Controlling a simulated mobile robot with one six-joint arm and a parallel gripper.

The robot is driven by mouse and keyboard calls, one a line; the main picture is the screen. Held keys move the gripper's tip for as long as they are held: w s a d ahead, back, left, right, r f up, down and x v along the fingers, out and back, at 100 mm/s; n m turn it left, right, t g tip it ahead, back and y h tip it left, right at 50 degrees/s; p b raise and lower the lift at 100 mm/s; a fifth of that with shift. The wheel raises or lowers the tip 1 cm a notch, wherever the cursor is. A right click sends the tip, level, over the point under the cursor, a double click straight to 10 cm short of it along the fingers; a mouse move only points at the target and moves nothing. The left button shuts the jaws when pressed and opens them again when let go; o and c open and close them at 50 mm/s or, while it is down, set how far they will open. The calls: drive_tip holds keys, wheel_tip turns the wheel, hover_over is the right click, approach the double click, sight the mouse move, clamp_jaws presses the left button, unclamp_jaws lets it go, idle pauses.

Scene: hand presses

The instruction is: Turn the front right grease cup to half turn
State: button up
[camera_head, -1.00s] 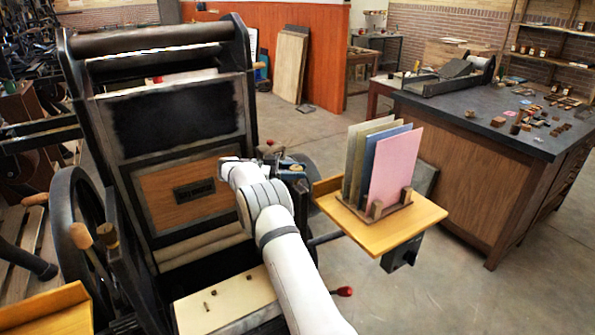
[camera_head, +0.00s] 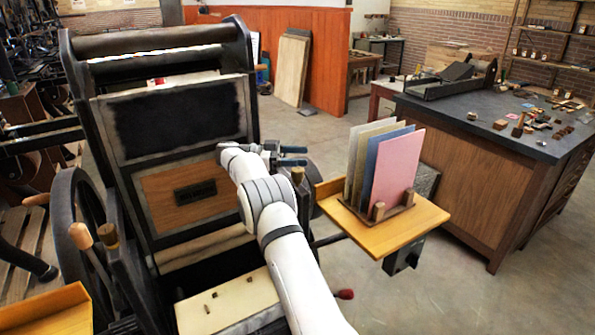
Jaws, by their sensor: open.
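The front right grease cup (camera_head: 297,175) is a small brownish cap on the right side of the black hand press, and its top and part of its side show. My gripper (camera_head: 300,156) is at the press's right side, just above and behind the cup in the picture. Its two bluish fingers point right and stand apart with nothing visible between them. No grip on the cup shows. I cannot tell the cup's turn angle. A similar brown cap (camera_head: 108,236) stands at the front left of the press.
A wooden shelf (camera_head: 430,218) with upright coloured sheets (camera_head: 393,165) stands close right of my gripper. A red-knobbed lever (camera_head: 345,294) sticks out below. A wheel with a wooden handle (camera_head: 80,237) is at left. A dark-topped workbench (camera_head: 460,120) stands farther right.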

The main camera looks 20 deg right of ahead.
sight(297, 169)
wheel_tip(297, 169, up, 5)
drive_tip(key=p, duration=0.2)
drive_tip(key=shift+f+p, duration=0.2)
drive_tip(key=shift+p, duration=0.15)
